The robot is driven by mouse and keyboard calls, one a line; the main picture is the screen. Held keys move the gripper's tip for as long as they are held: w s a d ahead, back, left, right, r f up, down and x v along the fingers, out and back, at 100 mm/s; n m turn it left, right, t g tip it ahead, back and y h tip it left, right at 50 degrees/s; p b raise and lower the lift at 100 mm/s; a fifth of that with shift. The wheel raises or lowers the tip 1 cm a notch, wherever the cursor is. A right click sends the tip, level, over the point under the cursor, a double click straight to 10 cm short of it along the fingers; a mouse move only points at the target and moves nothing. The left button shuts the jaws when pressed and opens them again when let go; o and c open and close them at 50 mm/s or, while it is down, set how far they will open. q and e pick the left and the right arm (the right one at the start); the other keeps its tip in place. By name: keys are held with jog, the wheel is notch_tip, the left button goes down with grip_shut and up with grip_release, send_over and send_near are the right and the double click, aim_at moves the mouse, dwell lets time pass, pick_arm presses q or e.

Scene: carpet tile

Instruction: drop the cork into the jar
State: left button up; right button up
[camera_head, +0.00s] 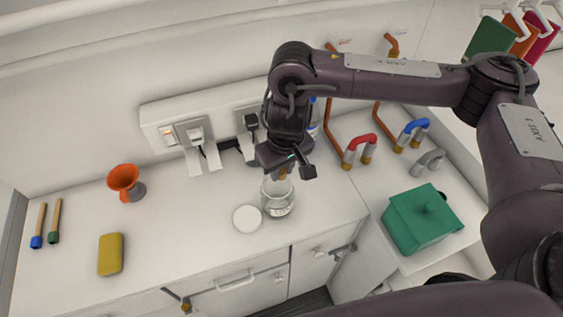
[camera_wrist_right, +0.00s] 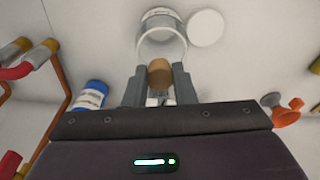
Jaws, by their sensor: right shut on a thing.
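The clear glass jar (camera_head: 278,197) stands open on the white counter, and its round rim shows in the right wrist view (camera_wrist_right: 162,33). My right gripper (camera_head: 284,168) is right above the jar's mouth in the head view. In the right wrist view, my right gripper (camera_wrist_right: 160,76) is shut on the brown cork (camera_wrist_right: 160,73), which sits between the two grey fingers. The cork shows only as a small brown patch (camera_head: 283,175) under the gripper in the head view. I cannot tell whether it is inside the rim. My left gripper is in neither view.
A white round lid (camera_head: 247,218) lies beside the jar. An orange funnel (camera_head: 123,178), a yellow sponge (camera_head: 110,254) and two brushes stand or lie to the left. Pipes with red and blue handles and a green box (camera_head: 415,226) are to the right.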

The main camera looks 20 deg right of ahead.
aim_at(284, 175)
jog(key=o, duration=1)
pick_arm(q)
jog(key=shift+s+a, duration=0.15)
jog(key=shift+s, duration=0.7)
pick_arm(e)
jog(key=shift+r, duration=0.1)
jog(key=shift+r, duration=0.55)
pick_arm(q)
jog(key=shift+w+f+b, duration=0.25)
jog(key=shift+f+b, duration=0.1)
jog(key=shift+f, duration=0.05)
pick_arm(e)
jog(key=shift+s+r, duration=0.15)
jog(key=shift+r, duration=0.95)
jog(key=shift+s+r, duration=0.2)
jog(key=shift+r, duration=0.85)
jog(key=shift+s+r, duration=0.15)
jog(key=shift+r, duration=0.95)
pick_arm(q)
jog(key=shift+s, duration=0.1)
